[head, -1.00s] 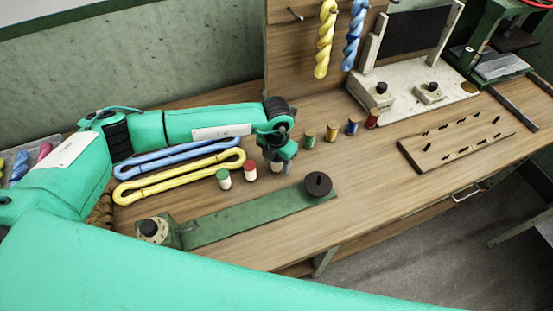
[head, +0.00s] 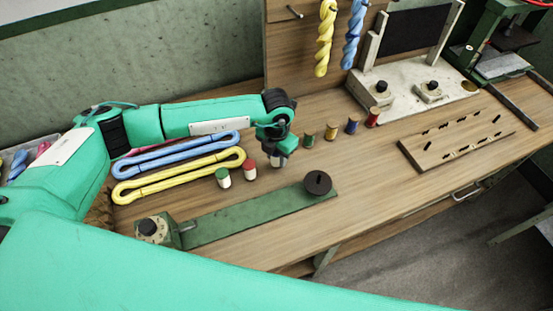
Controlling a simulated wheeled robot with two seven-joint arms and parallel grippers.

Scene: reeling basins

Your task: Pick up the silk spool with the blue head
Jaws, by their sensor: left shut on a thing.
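My left gripper (head: 277,154) points down over the table, to the right of the yellow skein. It is shut on a small spool with a white body (head: 275,162). The spool's head is hidden between the jaws, so I cannot see its colour clearly. Two similar white spools stand upright to the left of it: one with a red head (head: 249,169) and one with a green head (head: 222,177). My right gripper is not in view.
Several coloured thread spools, among them a blue one (head: 352,125), stand in a row to the right. Blue (head: 180,152) and yellow (head: 180,177) skeins lie left. A green bar device (head: 250,215) lies in front. A slotted wooden board (head: 455,145) lies right.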

